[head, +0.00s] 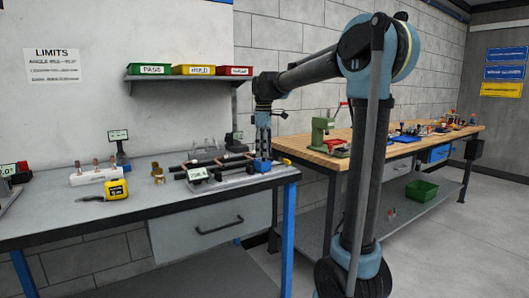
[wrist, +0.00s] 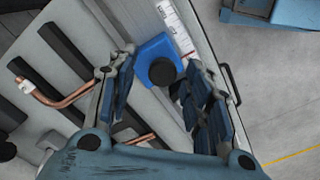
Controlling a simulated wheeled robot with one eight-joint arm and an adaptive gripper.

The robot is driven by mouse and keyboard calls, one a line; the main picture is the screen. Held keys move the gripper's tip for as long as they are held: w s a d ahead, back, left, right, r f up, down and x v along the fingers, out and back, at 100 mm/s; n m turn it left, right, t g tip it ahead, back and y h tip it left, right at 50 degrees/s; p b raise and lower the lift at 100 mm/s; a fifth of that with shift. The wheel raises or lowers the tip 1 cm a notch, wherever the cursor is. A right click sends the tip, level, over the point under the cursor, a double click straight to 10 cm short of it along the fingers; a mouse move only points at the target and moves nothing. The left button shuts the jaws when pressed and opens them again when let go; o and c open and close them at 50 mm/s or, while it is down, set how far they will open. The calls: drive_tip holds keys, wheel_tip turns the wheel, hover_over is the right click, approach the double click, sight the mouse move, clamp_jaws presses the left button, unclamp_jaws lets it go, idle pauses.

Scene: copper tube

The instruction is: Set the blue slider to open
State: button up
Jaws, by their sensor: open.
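The blue slider (wrist: 158,56) is a blue block with a round black knob (wrist: 162,71) on it, at the right end of the fixture on the grey bench. In the head view the blue slider (head: 261,166) sits just under my gripper (head: 262,152). In the wrist view my gripper (wrist: 153,92) points down with its two fingers apart, on either side of the knob in the picture. Its jaws are empty. I cannot tell how far above the knob the fingertips are. A white scale strip (wrist: 176,28) lies along the slider's right side.
Copper tubes (wrist: 60,98) and black bars lie on the fixture beside the slider. The bench's right edge is close to the slider.

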drive_tip(key=shift+f, duration=0.2)
clamp_jaws()
drive_tip(key=shift+w+d, duration=0.9)
drive_tip(key=shift+d, duration=0.3)
drive_tip(key=shift+w+d, duration=0.85)
drive_tip(key=shift+d, duration=0.35)
drive_tip(key=shift+r, duration=0.1)
unclamp_jaws()
